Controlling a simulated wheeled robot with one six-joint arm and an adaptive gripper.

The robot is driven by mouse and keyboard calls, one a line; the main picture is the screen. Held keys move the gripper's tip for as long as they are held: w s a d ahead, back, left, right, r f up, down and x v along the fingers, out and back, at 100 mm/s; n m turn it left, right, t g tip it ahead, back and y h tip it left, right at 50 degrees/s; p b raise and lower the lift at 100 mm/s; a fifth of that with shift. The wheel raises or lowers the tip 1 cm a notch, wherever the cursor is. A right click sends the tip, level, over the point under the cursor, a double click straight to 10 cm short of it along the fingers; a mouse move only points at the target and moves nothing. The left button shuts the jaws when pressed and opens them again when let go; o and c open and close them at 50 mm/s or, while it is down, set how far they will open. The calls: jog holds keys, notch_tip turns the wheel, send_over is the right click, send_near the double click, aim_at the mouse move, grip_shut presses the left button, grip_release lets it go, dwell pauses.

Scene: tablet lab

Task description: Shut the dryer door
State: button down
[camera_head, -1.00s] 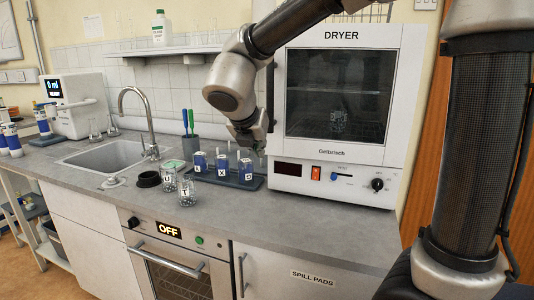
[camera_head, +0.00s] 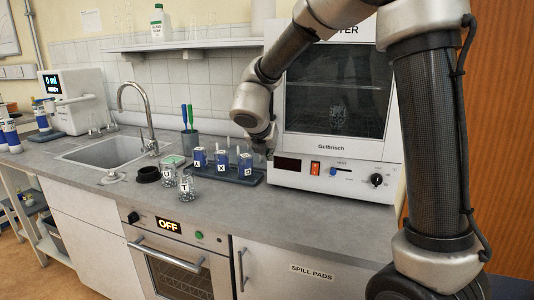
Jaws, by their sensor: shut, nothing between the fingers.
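The white dryer (camera_head: 290,170) stands on the right part of the counter. Its glass door (camera_head: 345,88) covers the front opening and looks about flush; my arm hides its top and right parts, and I cannot tell whether a small gap is left. A jar (camera_head: 339,113) shows inside through the dark glass. My gripper (camera_head: 266,150) is shut and empty at the door's lower left edge, just above the control panel. My wrist partly hides it, and I cannot tell whether it touches the door.
A rack (camera_head: 240,178) of labelled blue-filled jars stands just left of the dryer. Two loose jars (camera_head: 185,188) and a black ring (camera_head: 147,175) are in front of it. The sink (camera_head: 110,152) is farther left. The counter before the dryer is clear.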

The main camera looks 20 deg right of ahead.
jog(key=shift+m+g+h, duration=0.3)
jog(key=shift+m+h, duration=0.1)
jog(key=shift+m, duration=0.2)
jog(key=w, duration=0.1)
jog(key=w+d, duration=0.2)
jog(key=shift+w, duration=0.4)
jog(key=shift+w+r, duration=0.1)
jog(key=shift+r, duration=0.1)
